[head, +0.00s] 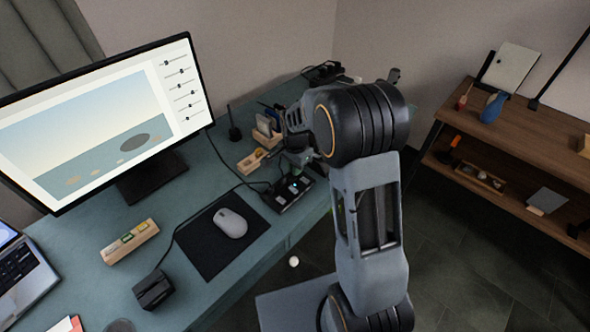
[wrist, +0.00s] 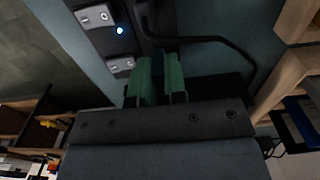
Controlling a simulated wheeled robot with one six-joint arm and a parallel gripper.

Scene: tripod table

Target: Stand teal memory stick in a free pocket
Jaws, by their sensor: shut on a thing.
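My gripper (wrist: 159,72) reaches down at the dark hub (head: 290,192) near the right edge of the desk. In the wrist view its two green fingers are close together, shut on a narrow thing, which I take to be the teal memory stick (wrist: 158,66). The fingers hide most of it, and I cannot tell whether it touches the hub. The hub also shows in the wrist view, with silver-grey pieces and a lit blue-white spot. A wooden pocket block (head: 130,242) with green and yellow pieces lies at the left of the desk; its free pockets are too small to make out.
A mouse (head: 230,223) lies on a black mat (head: 212,250) between block and hub. A black box (head: 153,290) stands near the block. The monitor (head: 110,120) stands behind. Wooden holders (head: 253,161) stand beyond the hub. Dark cables cross the desk.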

